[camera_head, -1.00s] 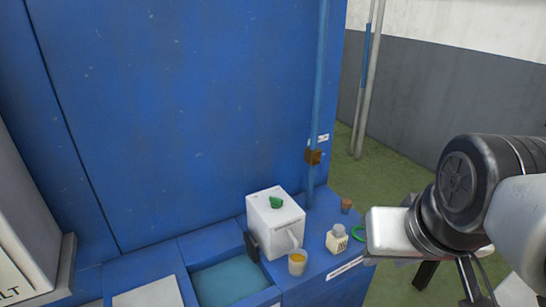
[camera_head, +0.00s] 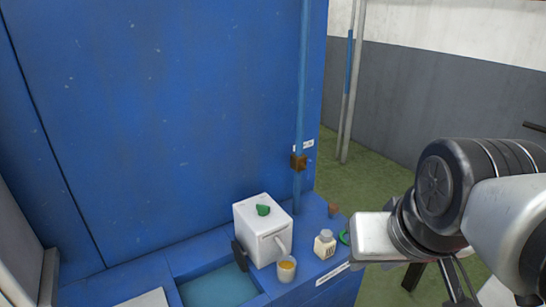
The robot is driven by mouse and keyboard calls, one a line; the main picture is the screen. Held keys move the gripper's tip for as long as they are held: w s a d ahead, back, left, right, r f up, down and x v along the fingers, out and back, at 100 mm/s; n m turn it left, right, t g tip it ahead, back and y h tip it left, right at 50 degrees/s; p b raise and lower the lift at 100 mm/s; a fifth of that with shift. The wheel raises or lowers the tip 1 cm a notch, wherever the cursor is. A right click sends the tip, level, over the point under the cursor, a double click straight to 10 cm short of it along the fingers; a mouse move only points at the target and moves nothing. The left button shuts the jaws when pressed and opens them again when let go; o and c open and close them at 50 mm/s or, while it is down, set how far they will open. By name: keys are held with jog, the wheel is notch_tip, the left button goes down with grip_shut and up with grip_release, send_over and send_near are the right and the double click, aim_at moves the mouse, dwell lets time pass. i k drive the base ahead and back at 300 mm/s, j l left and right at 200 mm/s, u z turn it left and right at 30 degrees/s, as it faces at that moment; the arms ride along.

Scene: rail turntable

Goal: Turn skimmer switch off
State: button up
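A white box-shaped unit (camera_head: 258,237) with a green knob (camera_head: 263,210) on its top stands on the blue counter beside a basin of blue water (camera_head: 217,287). It may be the skimmer. A small brown block (camera_head: 298,162) sits on the blue pipe behind it; I cannot tell whether either part is the skimmer switch. My gripper (camera_head: 372,238) shows as a pale hand block at the right, beyond the counter's right side in the picture and apart from the white unit. Its fingers cannot be made out.
A cup with yellow content (camera_head: 287,268), a labelled bottle (camera_head: 325,244), a green ring (camera_head: 344,237) and a small brown pot (camera_head: 334,209) stand on the counter's right part. A tall blue wall (camera_head: 170,130) rises behind.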

aim_at(264, 210)
jog(key=i+u, duration=0.15)
jog(key=u, duration=0.25)
jog(key=i+l+u, duration=0.1)
jog(key=u, duration=0.25)
jog(key=i+l+u, duration=0.1)
jog(key=l+u, duration=0.15)
jog(key=u, duration=0.15)
